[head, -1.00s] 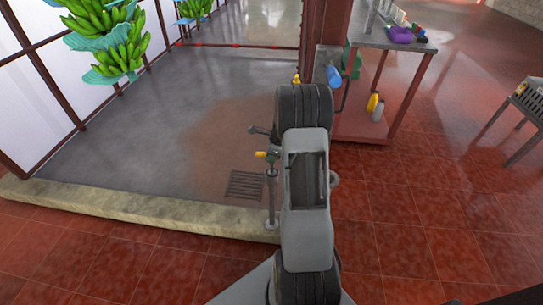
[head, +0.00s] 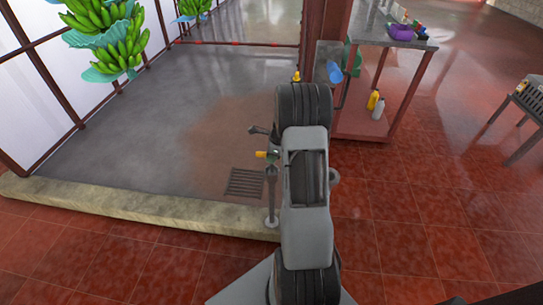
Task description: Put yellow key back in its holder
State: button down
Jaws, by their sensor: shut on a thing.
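My arm fills the middle of the head view and hides what lies behind it. My gripper cannot be made out; it seems to be behind the arm. A small yellow piece (head: 296,76) shows just above the arm's upper joint, beside the red pillar. I cannot tell whether it is the yellow key. Another short yellow piece (head: 262,154) sticks out sideways at a thin grey post (head: 272,190) on the curb, left of the arm. A dark lever-like part (head: 260,131) shows above it. No key holder can be clearly identified.
A low stone curb (head: 130,209) edges the grey floor with a drain grate (head: 244,182). A table (head: 393,37) holds a purple item (head: 401,32); bottles (head: 376,105) stand on its lower shelf. Bananas (head: 105,40) hang at left.

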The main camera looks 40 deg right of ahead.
jog(key=shift+f, duration=0.7)
dwell(0.8)
jog(key=c, duration=0.5)
grip_release()
jog(key=shift+r, duration=0.15)
jog(key=shift+r+p, duration=3.55)
jog(key=shift+r, duration=0.6)
